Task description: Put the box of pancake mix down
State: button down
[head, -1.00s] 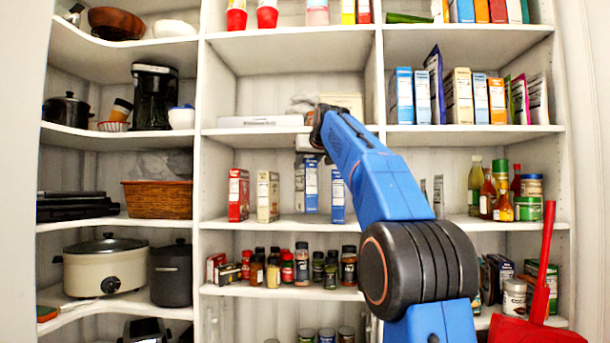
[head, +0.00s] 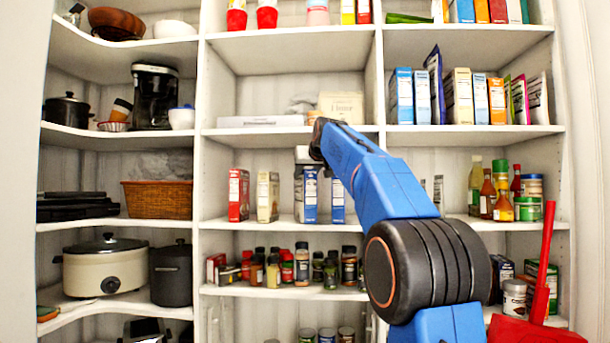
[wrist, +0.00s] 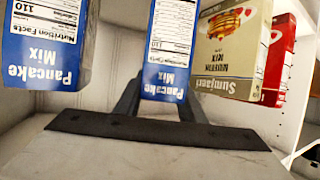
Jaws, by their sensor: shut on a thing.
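The box of pancake mix (head: 306,194), blue and white, is upright on or just above the middle shelf, its bottom about level with its neighbours' bottoms. I cannot tell if it touches the shelf. My gripper (head: 306,165) is shut on it from above. In the wrist view, which looks upside down, the held box (wrist: 168,50) sits between the dark fingers. A second pancake mix box (head: 338,199) stands just right of it in the head view; it also shows at the left of the wrist view (wrist: 42,45).
A beige muffin mix box (head: 268,197) and a red box (head: 238,195) stand to the left on the same shelf (head: 225,224). A shelf with a flat white box (head: 262,121) is above. Several spice jars (head: 302,264) stand below. A shelf divider is behind my arm.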

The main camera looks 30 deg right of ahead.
jog(key=c, duration=1.2)
grip_release()
jog(key=shift+f, duration=0.1)
jog(key=shift+o, duration=0.2)
jog(key=v, duration=1.2)
